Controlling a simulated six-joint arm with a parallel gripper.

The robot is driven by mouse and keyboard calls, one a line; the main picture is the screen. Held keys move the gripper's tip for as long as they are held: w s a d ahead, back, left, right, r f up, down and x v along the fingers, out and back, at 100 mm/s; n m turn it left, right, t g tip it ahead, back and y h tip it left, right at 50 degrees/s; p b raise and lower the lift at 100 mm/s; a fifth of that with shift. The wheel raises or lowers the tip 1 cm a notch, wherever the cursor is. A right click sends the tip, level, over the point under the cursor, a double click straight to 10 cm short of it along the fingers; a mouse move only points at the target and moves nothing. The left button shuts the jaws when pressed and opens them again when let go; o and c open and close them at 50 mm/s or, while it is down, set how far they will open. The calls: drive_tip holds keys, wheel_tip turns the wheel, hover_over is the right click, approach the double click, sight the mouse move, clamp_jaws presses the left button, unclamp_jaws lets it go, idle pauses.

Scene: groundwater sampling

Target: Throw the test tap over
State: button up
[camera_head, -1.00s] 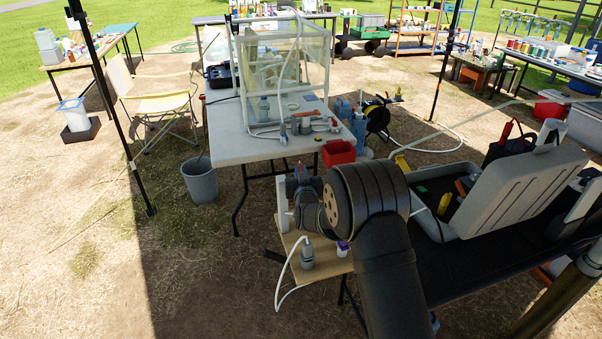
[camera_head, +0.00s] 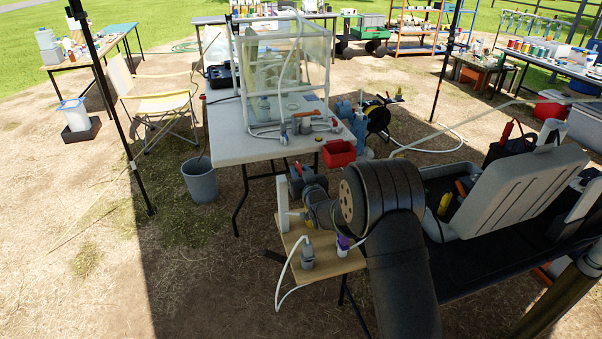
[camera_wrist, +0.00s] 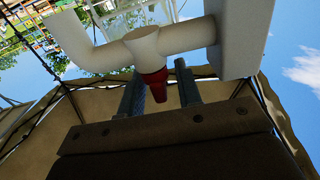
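The test tap is a white pipe fitting (camera_wrist: 143,45) with a red lever (camera_wrist: 187,84), fixed to a white upright. In the wrist view it is close in front of my gripper (camera_wrist: 161,92). The two dark fingers stand apart. In the head view the white upright (camera_head: 283,205) stands on a wooden board (camera_head: 325,262), and my wrist hides most of the tap.
A grey fitting (camera_head: 308,256) with a white hose and a purple-topped item (camera_head: 343,243) stand on the board. A table (camera_head: 232,145) with a clear tank and a red bin (camera_head: 338,153) is behind. An open grey case (camera_head: 505,190) is at right. A grey bucket (camera_head: 200,180) stands left.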

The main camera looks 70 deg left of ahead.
drive_tip(key=shift+d, duration=0.1)
drive_tip(key=d, duration=1.7)
drive_tip(key=shift+w, duration=0.15)
drive_tip(key=a, duration=1.7)
drive_tip(key=shift+a+f, duration=0.1)
drive_tip(key=shift+d, duration=0.5)
drive_tip(key=d, duration=1.6)
drive_tip(key=a, duration=1.7)
drive_tip(key=shift+s+a, duration=0.1)
drive_tip(key=shift+s, duration=0.1)
drive_tip(key=shift+m+t, duration=0.7)
drive_tip(key=shift+t, duration=0.4)
